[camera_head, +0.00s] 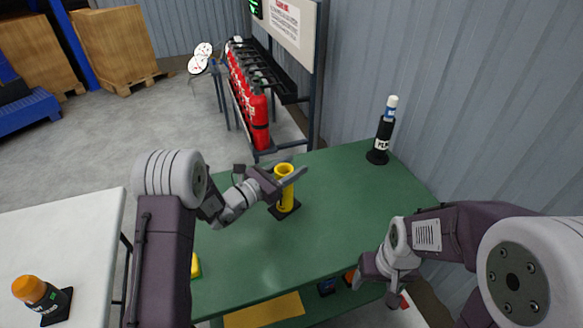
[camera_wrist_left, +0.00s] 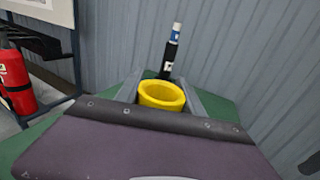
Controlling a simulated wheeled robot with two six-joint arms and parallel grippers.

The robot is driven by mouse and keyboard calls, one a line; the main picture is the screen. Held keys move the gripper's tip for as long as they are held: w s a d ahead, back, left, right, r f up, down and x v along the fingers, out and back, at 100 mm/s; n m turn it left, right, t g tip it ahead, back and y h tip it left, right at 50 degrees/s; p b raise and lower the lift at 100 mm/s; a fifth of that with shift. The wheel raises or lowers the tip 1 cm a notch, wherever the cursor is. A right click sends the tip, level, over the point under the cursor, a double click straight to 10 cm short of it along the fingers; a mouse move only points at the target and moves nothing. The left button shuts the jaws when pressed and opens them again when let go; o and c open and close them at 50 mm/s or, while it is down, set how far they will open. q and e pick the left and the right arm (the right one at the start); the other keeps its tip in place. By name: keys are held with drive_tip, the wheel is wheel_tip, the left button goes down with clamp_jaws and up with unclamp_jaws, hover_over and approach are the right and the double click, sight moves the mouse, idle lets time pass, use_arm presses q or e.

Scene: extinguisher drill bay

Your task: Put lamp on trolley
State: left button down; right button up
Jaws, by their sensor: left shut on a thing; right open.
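My left gripper (camera_head: 286,181) is shut on an upright yellow cylinder (camera_head: 285,198) with an open, hollow top and a black square base. The cylinder stands on the green table (camera_head: 350,215). In the left wrist view its yellow rim (camera_wrist_left: 162,94) shows between the two fingers. I cannot tell from its look whether this is the lamp. My right gripper (camera_head: 375,283) is open and empty at the table's front right edge. A white-topped table (camera_head: 70,240), possibly the trolley, stands at the left. An orange-capped dark bottle (camera_head: 38,295) stands on it on a black square base.
A black bottle with a blue and white top (camera_head: 383,132) stands at the green table's back right; it also shows in the left wrist view (camera_wrist_left: 170,55). Red extinguishers (camera_head: 248,95) stand on a rack behind. The table's middle is clear.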

use_arm(q)
drive_tip(key=c, duration=0.7)
unclamp_jaws()
drive_tip(key=shift+f, duration=0.15)
